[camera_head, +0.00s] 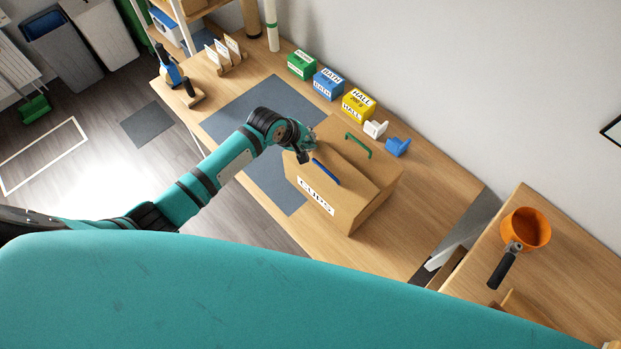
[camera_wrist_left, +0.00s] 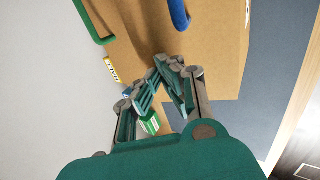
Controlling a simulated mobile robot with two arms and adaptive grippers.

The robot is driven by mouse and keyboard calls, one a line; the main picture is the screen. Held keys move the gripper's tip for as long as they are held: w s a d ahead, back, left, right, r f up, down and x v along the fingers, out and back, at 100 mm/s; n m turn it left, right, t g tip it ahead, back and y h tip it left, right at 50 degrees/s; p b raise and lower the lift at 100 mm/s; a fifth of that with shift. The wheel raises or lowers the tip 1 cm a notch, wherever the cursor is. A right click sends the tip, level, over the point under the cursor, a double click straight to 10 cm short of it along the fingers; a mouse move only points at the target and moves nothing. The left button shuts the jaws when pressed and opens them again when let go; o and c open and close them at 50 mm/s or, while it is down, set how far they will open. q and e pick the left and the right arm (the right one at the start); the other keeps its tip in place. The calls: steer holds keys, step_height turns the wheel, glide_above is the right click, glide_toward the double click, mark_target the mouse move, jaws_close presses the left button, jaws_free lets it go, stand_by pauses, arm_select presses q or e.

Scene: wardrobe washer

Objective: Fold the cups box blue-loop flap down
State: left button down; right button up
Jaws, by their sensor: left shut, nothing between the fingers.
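The cardboard cups box (camera_head: 376,207) stands on the wooden table, its CUPS label facing the front left. The blue loop (camera_head: 325,172) lies along the flap on the label side; the green loop (camera_head: 358,146) is on the wall side. I cannot tell whether the blue-loop flap is fully flat. My left gripper (camera_head: 305,154) is at the box's left end, close to the blue loop, shut and empty. The left wrist view shows its closed fingers (camera_wrist_left: 168,64) against the cardboard (camera_wrist_left: 215,50), with the blue loop (camera_wrist_left: 179,14) ahead; contact is unclear. My right gripper is not in view.
Green (camera_head: 302,65), blue (camera_head: 328,84) and yellow (camera_head: 359,104) labelled boxes line the wall side. White (camera_head: 375,129) and blue (camera_head: 398,147) small items sit behind the cups box. A grey mat (camera_head: 240,113) lies left. An orange pot (camera_head: 526,228) stands on the right-hand surface.

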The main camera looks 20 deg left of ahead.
arm_select(q)
steer(key=shift+w+d+f, duration=0.15)
steer(key=shift+f, duration=0.9)
steer(key=shift+r+p, duration=0.45)
steer(key=shift+r, duration=3.15)
